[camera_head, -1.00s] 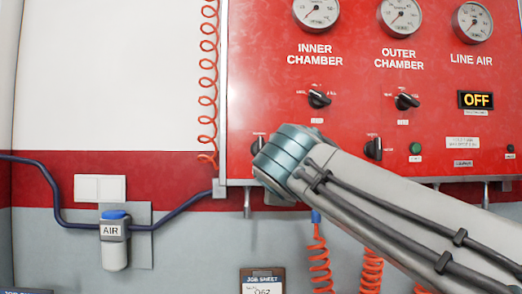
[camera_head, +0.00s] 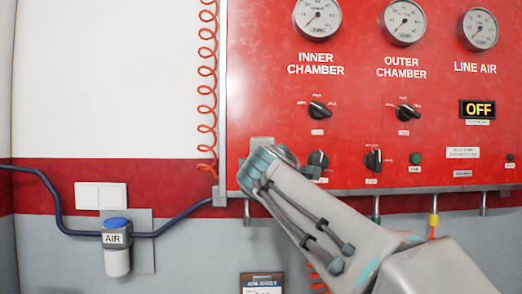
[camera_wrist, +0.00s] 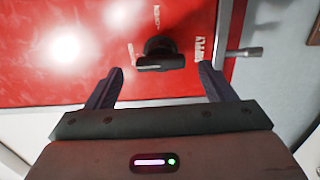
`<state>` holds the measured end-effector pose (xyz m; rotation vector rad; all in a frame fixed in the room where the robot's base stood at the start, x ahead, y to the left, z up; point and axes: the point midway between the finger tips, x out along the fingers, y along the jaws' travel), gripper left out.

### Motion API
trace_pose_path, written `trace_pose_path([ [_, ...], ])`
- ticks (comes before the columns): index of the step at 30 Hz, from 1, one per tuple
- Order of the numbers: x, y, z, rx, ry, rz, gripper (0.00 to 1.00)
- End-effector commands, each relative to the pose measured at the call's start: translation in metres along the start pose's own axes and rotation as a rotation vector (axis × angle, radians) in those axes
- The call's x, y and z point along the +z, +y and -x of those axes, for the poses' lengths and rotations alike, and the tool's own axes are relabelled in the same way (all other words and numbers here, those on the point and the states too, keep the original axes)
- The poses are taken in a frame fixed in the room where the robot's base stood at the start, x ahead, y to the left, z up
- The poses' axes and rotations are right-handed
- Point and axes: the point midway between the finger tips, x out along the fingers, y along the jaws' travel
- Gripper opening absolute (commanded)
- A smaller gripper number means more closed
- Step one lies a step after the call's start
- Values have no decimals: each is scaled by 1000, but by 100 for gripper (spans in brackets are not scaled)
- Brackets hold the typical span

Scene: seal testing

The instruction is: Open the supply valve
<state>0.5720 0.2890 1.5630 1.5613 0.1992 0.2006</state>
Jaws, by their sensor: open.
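The supply valve is a black rotary knob (camera_wrist: 158,54) on the red panel, with a white SUPPLY label beside it in the wrist view. My gripper (camera_wrist: 162,70) is open, its two dark fingers spread on either side of the knob, with gaps to it. I cannot tell how deep the fingertips reach along the knob. In the head view my wrist and arm cover the panel's lower left corner, and the supply knob is hidden there.
The red panel (camera_head: 440,135) carries other knobs, including one (camera_head: 318,160) just right of my wrist. Gauges and an OFF display (camera_head: 477,109) sit higher up. Fittings hang below the panel edge; one metal fitting (camera_wrist: 240,52) is near the right finger. An AIR unit (camera_head: 116,245) is at lower left.

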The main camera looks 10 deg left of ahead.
Motion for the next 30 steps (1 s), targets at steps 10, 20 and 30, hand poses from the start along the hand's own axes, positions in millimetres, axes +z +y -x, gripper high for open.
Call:
trace_pose_path([
  [10, 1, 2, -37, -2, -3, 3, 76],
  [20, 1, -1, -45, -1, -1, 0, 76],
  [30, 1, -1, -45, -1, -1, -1, 31],
])
